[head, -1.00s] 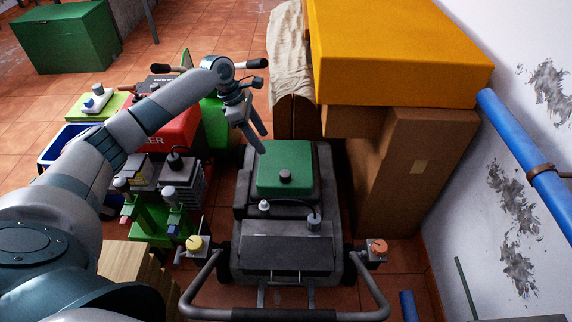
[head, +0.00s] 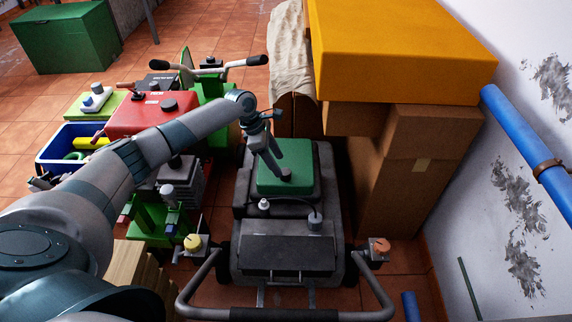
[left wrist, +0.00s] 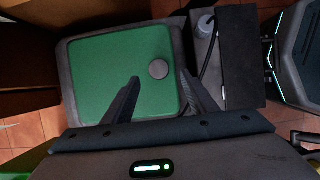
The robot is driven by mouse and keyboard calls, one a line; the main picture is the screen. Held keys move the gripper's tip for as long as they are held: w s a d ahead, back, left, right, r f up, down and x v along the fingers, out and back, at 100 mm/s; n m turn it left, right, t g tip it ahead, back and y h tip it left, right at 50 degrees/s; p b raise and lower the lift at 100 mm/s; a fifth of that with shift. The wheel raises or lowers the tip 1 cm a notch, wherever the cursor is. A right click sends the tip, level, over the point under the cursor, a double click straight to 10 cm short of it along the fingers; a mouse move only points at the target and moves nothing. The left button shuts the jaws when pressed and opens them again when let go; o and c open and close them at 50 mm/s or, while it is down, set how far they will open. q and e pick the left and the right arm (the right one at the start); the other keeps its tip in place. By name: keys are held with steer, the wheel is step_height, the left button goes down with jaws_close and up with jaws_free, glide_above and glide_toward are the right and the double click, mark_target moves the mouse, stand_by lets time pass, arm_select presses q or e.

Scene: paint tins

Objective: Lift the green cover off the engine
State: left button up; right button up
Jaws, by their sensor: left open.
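The green cover (head: 291,166) is a rounded square lid with a dark round knob (head: 286,175) on it. It sits on the dark engine (head: 244,190) of the machine with the curved handlebar. In the left wrist view the green cover (left wrist: 110,72) fills the middle, with the knob (left wrist: 158,69) near its right side. My left gripper (head: 281,172) is open over the cover, its fingers pointing down by the knob. In the left wrist view my left gripper (left wrist: 160,84) has one finger on each side of the knob's line, short of the knob in the picture. My right gripper is not in view.
Cardboard boxes (head: 400,180) under a yellow block (head: 400,50) stand close on the right of the engine. A red machine (head: 150,115) and a blue bin (head: 62,145) are on the left. The handlebar (head: 285,314) crosses the front.

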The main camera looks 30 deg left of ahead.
mark_target(284, 171)
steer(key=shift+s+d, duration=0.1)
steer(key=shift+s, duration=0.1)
arm_select(q)
steer(key=shift+w+d+f, duration=0.1)
steer(key=shift+d+f, duration=0.1)
steer(key=shift+f, duration=0.25)
steer(key=b+x, duration=0.1)
steer(key=x, duration=0.3)
steer(key=shift+w+r, duration=0.1)
steer(key=shift+f, duration=0.2)
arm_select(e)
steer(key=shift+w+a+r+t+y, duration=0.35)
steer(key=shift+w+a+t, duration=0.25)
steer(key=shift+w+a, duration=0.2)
arm_select(q)
steer(key=shift+c, duration=0.6)
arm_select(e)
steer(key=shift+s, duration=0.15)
arm_select(q)
jaws_close()
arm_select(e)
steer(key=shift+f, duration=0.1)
